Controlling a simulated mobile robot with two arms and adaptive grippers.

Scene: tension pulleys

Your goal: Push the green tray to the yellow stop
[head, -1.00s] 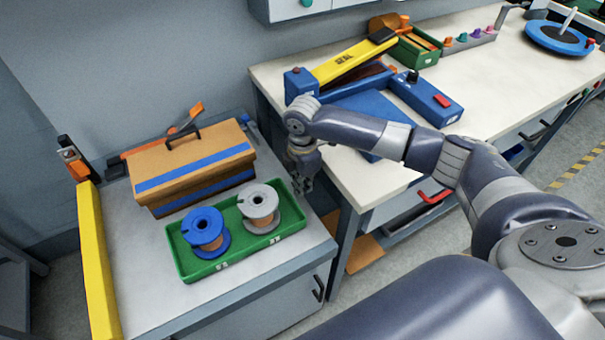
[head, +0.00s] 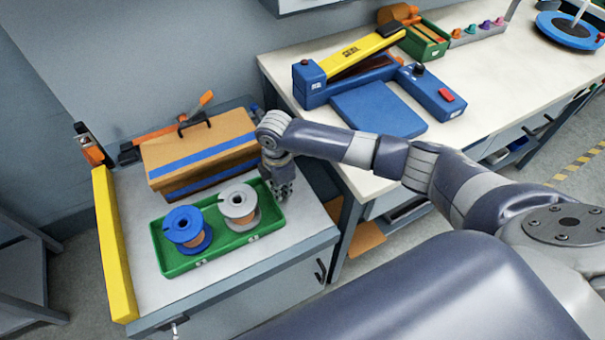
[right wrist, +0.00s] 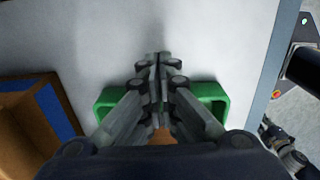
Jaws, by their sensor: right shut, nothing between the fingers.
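The green tray (head: 238,246) lies on the grey cabinet top in the head view, carrying a blue spool (head: 187,229) and a grey spool (head: 239,206), both upright. The yellow stop (head: 114,245) is a long bar along the cabinet's left edge; a narrow strip of bare top separates it from the tray. My right gripper (head: 284,192) is shut and empty, low at the tray's right end; exact contact is hard to tell. In the right wrist view the closed fingers (right wrist: 157,62) hide the middle of the tray's end wall, with green (right wrist: 212,92) showing either side. My left gripper is out of view.
A brown toolbox (head: 200,157) with a blue stripe stands just behind the tray. An orange-handled tool (head: 206,99) lies behind it. The white workbench (head: 290,75) with a sealer (head: 358,55) is to the right. Bare cabinet top lies in front of the tray.

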